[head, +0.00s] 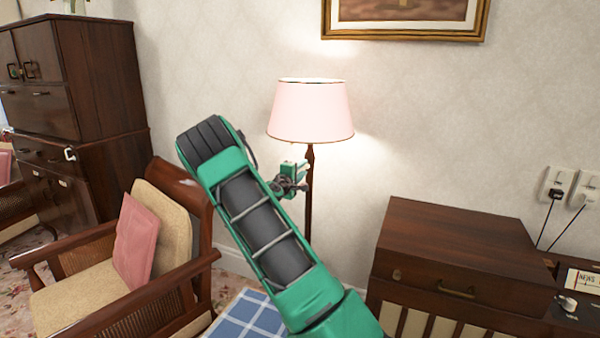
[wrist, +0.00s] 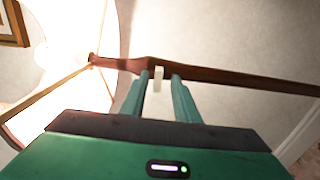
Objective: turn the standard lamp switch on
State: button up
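The standard lamp has a pink shade (head: 311,112) and a thin dark wooden pole (head: 309,215). The shade glows and light falls on the wall, so the lamp is lit. In the wrist view the pole (wrist: 240,78) runs across the picture, with the bright shade (wrist: 60,75) at left. A small pale piece (wrist: 158,76), which looks like the switch, shows at the pole between my fingertips. My gripper (wrist: 160,84) is open, its two green fingers apart on either side of that piece. Contact cannot be told. In the head view my gripper (head: 301,172) is beside the pole under the shade.
A wooden armchair with a pink cushion (head: 136,242) stands at left, before a dark cabinet (head: 95,75). A dark wooden chest (head: 455,250) stands at right, near wall sockets (head: 557,184). A blue checked cloth (head: 247,318) lies below my arm.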

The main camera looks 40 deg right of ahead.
jog(key=v, duration=1)
jog(key=shift+a, duration=0.4)
jog(key=shift+f, duration=0.1)
jog(key=s+a+f+m+g+y, duration=0.1)
jog(key=s+f+m+g+y, duration=0.2)
jog(key=s, duration=0.7)
jog(key=s+f+m+g+y, duration=0.1)
jog(key=s+m+g+y, duration=0.25)
jog(key=s+m, duration=0.45)
jog(key=s+a+r+y, duration=0.2)
jog(key=s+a+y, duration=0.8)
jog(key=s+a, duration=1.4)
jog(key=shift+s, duration=0.65)
jog(key=shift+a+g, duration=0.15)
jog(key=shift+g, duration=0.1)
